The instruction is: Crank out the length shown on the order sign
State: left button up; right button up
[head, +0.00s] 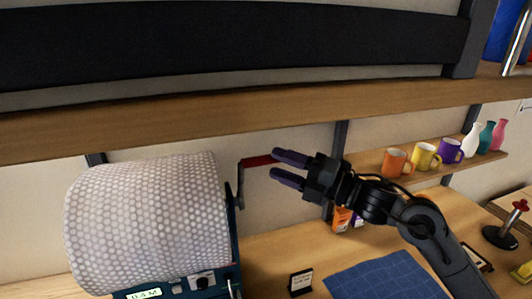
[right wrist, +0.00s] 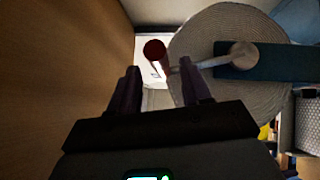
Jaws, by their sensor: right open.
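A large roll of bubble wrap (head: 150,222) sits on a blue dispenser with a lit display (head: 144,294) that seems to read 0.4 M. The crank's red handle (head: 258,161) sticks out to the right from a dark crank arm (head: 240,185). My right gripper (head: 275,164) is open, its fingertips at the handle's outer end. In the right wrist view the handle's round red end (right wrist: 154,50) shows just beyond the open fingers (right wrist: 160,78), not gripped. A small order sign (head: 301,282) stands right of the dispenser; its text is too small to read. My left gripper is not seen.
A wooden shelf (head: 250,118) crosses above the roll and gripper. Mugs (head: 397,163) and vases (head: 473,142) stand on a back shelf. A red-topped dark stand (head: 503,235) is at the right.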

aim_at(273, 162)
jog(key=shift+p+x, duration=0.65)
jog(key=shift+x, duration=1.45)
jog(key=shift+c, duration=0.5)
grip_shut()
